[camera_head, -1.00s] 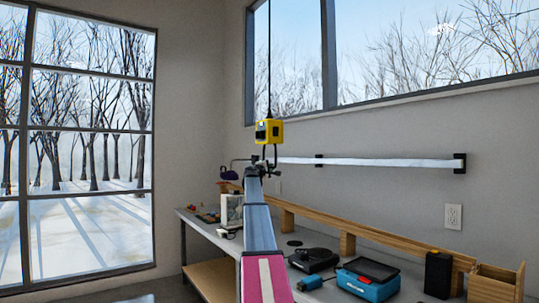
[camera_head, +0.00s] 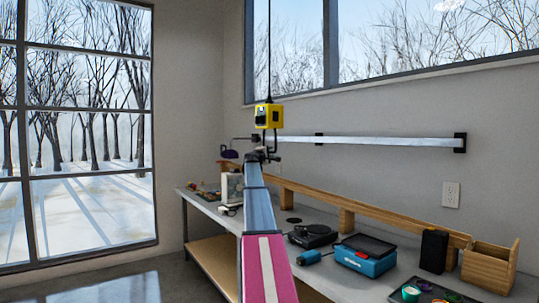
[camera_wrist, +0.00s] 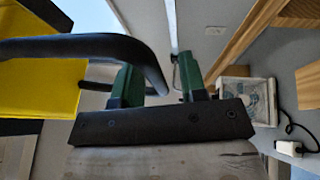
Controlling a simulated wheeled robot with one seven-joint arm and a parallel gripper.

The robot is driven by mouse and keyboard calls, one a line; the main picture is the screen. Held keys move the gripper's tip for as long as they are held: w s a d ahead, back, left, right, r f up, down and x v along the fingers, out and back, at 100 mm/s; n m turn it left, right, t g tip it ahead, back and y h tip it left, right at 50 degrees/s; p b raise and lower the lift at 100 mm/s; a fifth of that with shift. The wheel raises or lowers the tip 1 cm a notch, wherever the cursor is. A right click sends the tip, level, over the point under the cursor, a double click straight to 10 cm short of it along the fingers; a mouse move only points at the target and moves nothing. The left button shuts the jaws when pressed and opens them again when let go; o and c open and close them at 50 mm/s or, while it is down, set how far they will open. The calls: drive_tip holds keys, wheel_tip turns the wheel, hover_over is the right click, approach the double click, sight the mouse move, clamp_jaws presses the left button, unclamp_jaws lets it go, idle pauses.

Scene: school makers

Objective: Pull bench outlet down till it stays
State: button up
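The bench outlet is a yellow box (camera_head: 268,116) hanging on a dark cord from above, over the far part of the bench. A black loop handle (camera_head: 275,140) hangs under it. In the wrist view the yellow box (camera_wrist: 40,80) fills the left side and the thick black handle (camera_wrist: 90,47) curves in from the left. My gripper (camera_head: 262,154) is at the lower end of the handle. In the wrist view my gripper's (camera_wrist: 158,78) green fingers stand apart, with the handle's bend between them. Gaps seem to show on both sides; contact is unclear.
The bench (camera_head: 335,275) below holds a blue toolbox (camera_head: 365,256), a black turntable-like device (camera_head: 313,235), a black box (camera_head: 434,250) and a wooden bin (camera_head: 489,265). A wall rail (camera_head: 390,141) runs behind the outlet. Air around the box looks clear.

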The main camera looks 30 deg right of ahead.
drive_tip(key=shift+a, duration=0.1)
drive_tip(key=v, duration=1)
drive_tip(key=shift+s+a, duration=0.2)
drive_tip(key=shift+s, duration=0.05)
drive_tip(key=shift+f, duration=0.1)
drive_tip(key=s+a+f+m+g+y, duration=0.1)
drive_tip(key=s+a+f+y, duration=0.45)
drive_tip(key=f, duration=0.85)
drive_tip(key=s+a+f+m+g+y, duration=0.1)
drive_tip(key=s+a+f+m, duration=0.1)
drive_tip(key=a+f, duration=0.95)
drive_tip(key=s+a+f+m+g+y, duration=0.1)
drive_tip(key=s+a+f+y, duration=0.3)
drive_tip(key=f, duration=1.2)
drive_tip(key=s+a+f+m+g+y, duration=0.2)
drive_tip(key=s+a+f+g+y, duration=0.4)
drive_tip(key=s+a+f, duration=1.5)
drive_tip(key=s+a+y, duration=0.1)
drive_tip(key=s+a, duration=0.2)
drive_tip(key=s, duration=0.1)
drive_tip(key=shift+s+f, duration=0.35)
